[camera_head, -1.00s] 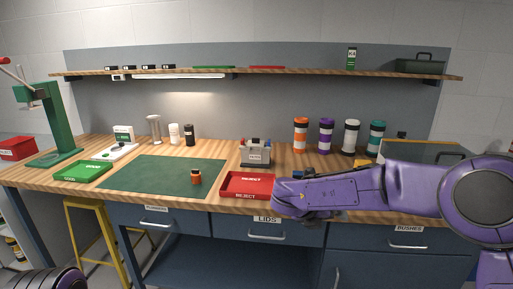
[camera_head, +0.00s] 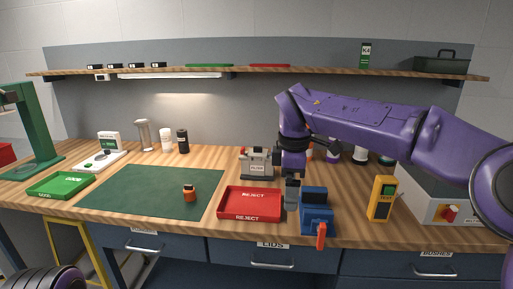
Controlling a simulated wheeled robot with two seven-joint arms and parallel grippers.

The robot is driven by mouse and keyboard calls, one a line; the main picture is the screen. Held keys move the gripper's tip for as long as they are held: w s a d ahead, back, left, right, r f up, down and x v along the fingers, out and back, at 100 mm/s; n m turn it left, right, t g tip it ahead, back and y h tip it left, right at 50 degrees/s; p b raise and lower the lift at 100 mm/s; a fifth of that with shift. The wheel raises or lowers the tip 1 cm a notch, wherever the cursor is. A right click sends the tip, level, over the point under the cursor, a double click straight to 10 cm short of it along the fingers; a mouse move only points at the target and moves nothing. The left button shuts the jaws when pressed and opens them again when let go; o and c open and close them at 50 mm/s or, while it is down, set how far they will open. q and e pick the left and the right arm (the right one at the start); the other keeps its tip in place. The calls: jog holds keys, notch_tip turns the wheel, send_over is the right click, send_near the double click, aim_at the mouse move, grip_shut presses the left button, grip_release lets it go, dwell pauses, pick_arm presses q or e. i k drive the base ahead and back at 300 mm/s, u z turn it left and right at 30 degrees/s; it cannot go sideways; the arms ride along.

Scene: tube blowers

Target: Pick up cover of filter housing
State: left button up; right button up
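A small orange cylinder with a dark band and top (camera_head: 189,193) stands on the green mat (camera_head: 130,190); I cannot tell whether it is the filter housing or where its cover is. My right arm comes in from the right and bends down over the bench. Its gripper (camera_head: 291,203) points down between the red reject tray and the blue vise, apart from the orange cylinder. Its fingers are too small and dark to tell whether they are open. Only a dark ribbed part of my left arm shows at the lower left; its gripper is out of view.
The red reject tray (camera_head: 249,203) is right of the mat. A blue vise (camera_head: 315,206) with an orange handle stands at the front edge. A yellow test box (camera_head: 381,198) is farther right. A green tray (camera_head: 61,185) lies left. My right arm partly hides coloured canisters behind it.

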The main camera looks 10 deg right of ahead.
aim_at(256, 152)
jog(key=i, duration=1.5)
